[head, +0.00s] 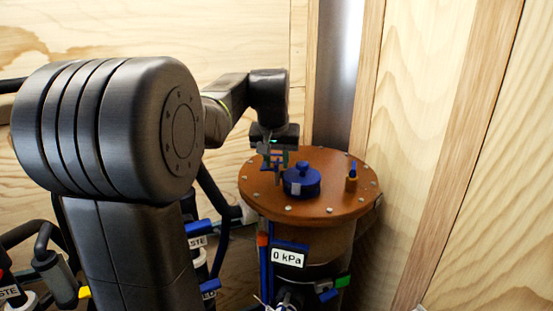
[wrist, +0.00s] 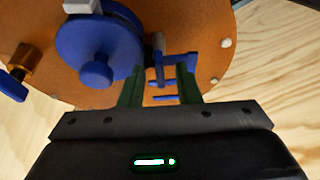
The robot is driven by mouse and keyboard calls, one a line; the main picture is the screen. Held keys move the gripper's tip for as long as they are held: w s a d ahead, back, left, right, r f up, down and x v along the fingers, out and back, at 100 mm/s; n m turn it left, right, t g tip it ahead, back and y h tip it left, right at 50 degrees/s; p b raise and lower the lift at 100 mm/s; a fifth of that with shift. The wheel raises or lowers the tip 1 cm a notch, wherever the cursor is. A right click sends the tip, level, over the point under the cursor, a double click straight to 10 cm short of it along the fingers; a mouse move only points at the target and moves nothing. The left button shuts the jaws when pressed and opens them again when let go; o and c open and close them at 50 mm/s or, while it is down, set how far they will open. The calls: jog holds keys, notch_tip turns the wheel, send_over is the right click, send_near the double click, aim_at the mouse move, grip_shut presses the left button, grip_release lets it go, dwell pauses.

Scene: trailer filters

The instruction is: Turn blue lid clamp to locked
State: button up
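A round orange-brown lid (head: 325,205) tops the drum. My gripper (head: 276,163) points down over its left part, beside a round blue cap (head: 301,181). In the wrist view, my gripper (wrist: 160,82) has its two green fingers apart. A blue clamp piece (wrist: 178,60) lies at and between the fingertips, with thin blue bars below it. The right finger overlaps the blue piece; I cannot tell whether it touches. The blue cap (wrist: 96,58) is just left of the fingers. The clamp's lower part is hidden.
A brass fitting (head: 351,182) with a blue handle stands at the lid's right. A display (head: 289,257) on the drum reads 0 kPa. Wooden walls stand close behind and to the right. Hoses and other fittings crowd the lower left.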

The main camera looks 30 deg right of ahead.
grip_shut()
jog(key=shift+m, duration=0.3)
jog(key=m+g+h+p, duration=0.1)
jog(key=m, duration=0.2)
jog(key=shift+w+a+r, duration=0.1)
jog(key=shift+w+a, duration=0.05)
jog(key=m+g, duration=0.1)
jog(key=m, duration=0.1)
jog(key=m+g, duration=0.1)
jog(key=m, duration=0.2)
jog(key=shift+w+h+p, duration=0.2)
jog(key=shift+h+p, duration=0.1)
jog(key=shift+h, duration=0.1)
jog(key=m+g+p, duration=0.1)
jog(key=m, duration=0.2)
jog(key=m+g, duration=0.1)
jog(key=m, duration=0.2)
jog(key=shift+w+p, duration=0.2)
jog(key=shift+p, duration=0.15)
jog(key=m+g+p, duration=0.1)
jog(key=m, duration=0.1)
jog(key=m+g+y, duration=0.1)
jog(key=m, duration=0.2)
jog(key=shift+w+p, duration=0.1)
jog(key=shift+p, duration=0.25)
jog(key=shift+y, duration=0.4)
